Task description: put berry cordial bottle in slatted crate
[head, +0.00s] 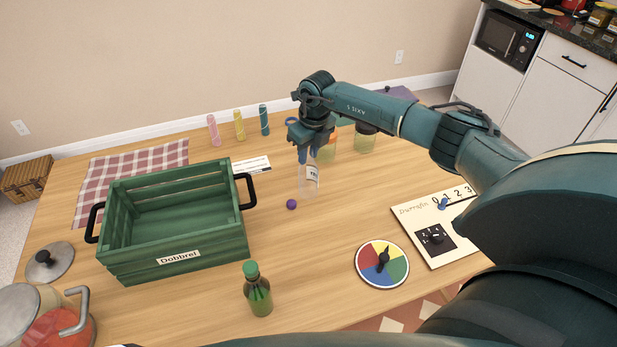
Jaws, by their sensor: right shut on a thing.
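The green slatted crate (178,258), with black handles and a label reading "Dobbrel", stands on the left half of the table. It looks empty. My right gripper (305,150) points down right of the crate, shut on the top of a clear bottle (308,182) with a pale label. A green bottle (258,291) with a green cap stands at the front. My left gripper is not in view.
Jars (365,138) stand behind the gripper. A colour spinner (382,263) and number board (440,224) lie right. Table between bottle and spinner is clear.

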